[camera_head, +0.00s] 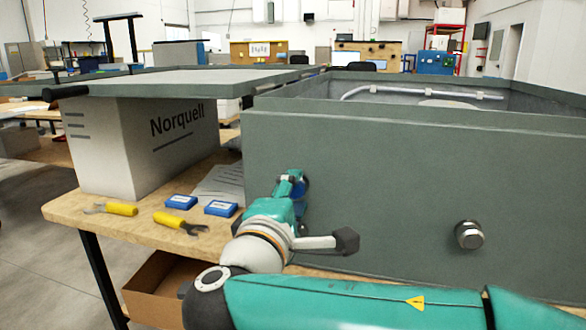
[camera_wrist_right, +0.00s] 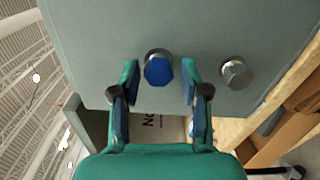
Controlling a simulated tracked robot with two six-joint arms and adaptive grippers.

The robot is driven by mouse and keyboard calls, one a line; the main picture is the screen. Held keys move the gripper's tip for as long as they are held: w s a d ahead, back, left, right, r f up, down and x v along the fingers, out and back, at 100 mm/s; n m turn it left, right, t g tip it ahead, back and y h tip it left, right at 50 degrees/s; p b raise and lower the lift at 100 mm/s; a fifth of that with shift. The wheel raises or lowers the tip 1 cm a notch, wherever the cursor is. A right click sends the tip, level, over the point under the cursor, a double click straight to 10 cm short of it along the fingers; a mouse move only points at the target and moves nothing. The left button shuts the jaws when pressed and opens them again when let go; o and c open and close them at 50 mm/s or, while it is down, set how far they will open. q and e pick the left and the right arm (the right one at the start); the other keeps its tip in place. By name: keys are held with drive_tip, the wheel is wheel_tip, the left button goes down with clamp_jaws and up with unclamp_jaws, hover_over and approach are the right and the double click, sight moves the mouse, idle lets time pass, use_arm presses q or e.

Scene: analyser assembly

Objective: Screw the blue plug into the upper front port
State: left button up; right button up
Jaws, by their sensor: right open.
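The blue plug (camera_wrist_right: 158,70) shows in the wrist view with its face toward me, seated at the upper front port, whose metal rim (camera_wrist_right: 157,52) shows behind it. How deep it sits I cannot tell. My right gripper (camera_wrist_right: 160,82) is open, with one finger on each side of the plug and a gap to each. In the head view the right gripper (camera_head: 291,182) is close to the analyser's grey front wall (camera_head: 390,180) and hides most of the plug. A sliver of blue (camera_head: 304,190) shows beside it. My left gripper is not in view.
A silver fitting (camera_head: 468,234) sticks out of the wall to the lower right. A Norquell box (camera_head: 110,150), yellow-handled tools (camera_head: 180,222), small blue boxes (camera_head: 220,208) and a paper sheet lie on the wooden table (camera_head: 70,208). An open cardboard box (camera_head: 150,290) is below.

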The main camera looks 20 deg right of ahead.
drive_tip(key=n+p, duration=0.2)
drive_tip(key=shift+r+n, duration=0.35)
drive_tip(key=shift+n, duration=0.05)
drive_tip(key=shift+f+n+p, duration=0.1)
drive_tip(key=shift+n+p, duration=0.3)
drive_tip(key=shift+p, duration=0.15)
drive_tip(key=shift+f+n, duration=0.25)
drive_tip(key=shift+n, duration=0.15)
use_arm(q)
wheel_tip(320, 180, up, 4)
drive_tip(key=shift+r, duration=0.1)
use_arm(e)
clamp_jaws()
use_arm(q)
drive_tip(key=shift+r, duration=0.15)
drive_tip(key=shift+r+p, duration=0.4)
drive_tip(key=shift+p, duration=0.2)
use_arm(e)
drive_tip(key=shift+g, duration=0.5)
